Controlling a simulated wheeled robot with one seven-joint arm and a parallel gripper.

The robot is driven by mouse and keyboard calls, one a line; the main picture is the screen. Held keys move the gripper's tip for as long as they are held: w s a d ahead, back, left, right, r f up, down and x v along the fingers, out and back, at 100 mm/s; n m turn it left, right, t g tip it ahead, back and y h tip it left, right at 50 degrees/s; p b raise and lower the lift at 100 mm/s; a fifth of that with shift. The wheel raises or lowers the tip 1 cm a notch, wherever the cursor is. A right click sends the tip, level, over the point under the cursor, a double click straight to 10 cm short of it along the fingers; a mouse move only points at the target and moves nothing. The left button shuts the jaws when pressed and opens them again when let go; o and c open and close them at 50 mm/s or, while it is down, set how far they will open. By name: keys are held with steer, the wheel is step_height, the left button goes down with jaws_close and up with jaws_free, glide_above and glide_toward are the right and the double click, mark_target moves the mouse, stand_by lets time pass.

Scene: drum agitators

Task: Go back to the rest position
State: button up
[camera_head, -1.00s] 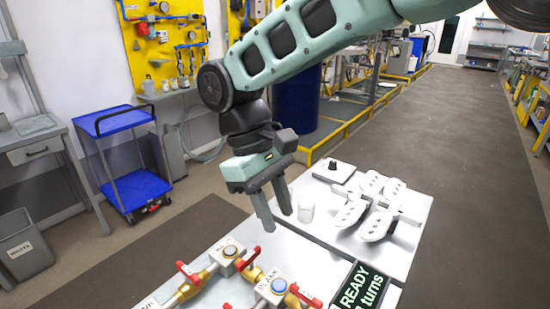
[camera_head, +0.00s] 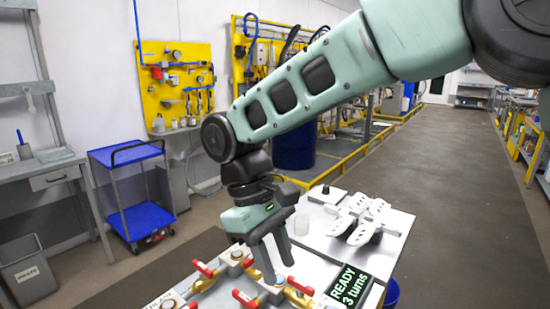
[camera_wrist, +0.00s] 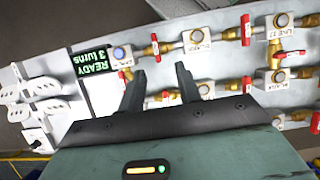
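My gripper (camera_head: 272,258) hangs pointing down over the white bench, near the red-handled brass valves. Its two fingers are apart with nothing between them. In the wrist view my gripper (camera_wrist: 160,75) also shows its fingers spread above the panel, with valves and buttons behind them. A display (camera_head: 351,287) at the bench front reads "READY 3 turns"; it also shows in the wrist view (camera_wrist: 91,62). My arm reaches in from the upper right, bent down at the wrist.
A blue cart (camera_head: 128,153) is at the left, a blue drum (camera_head: 294,148) behind. The floor at the right is clear.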

steer(key=s+d+f+m+t+y, duration=0.2)
steer(key=s+d+f+y, duration=0.1)
steer(key=s+d, duration=1.1)
steer(key=shift+s+f+m+t+y, duration=0.2)
steer(key=shift+s+m+t+y, duration=0.15)
steer(key=shift+s+y, duration=0.25)
steer(key=shift+w, duration=0.1)
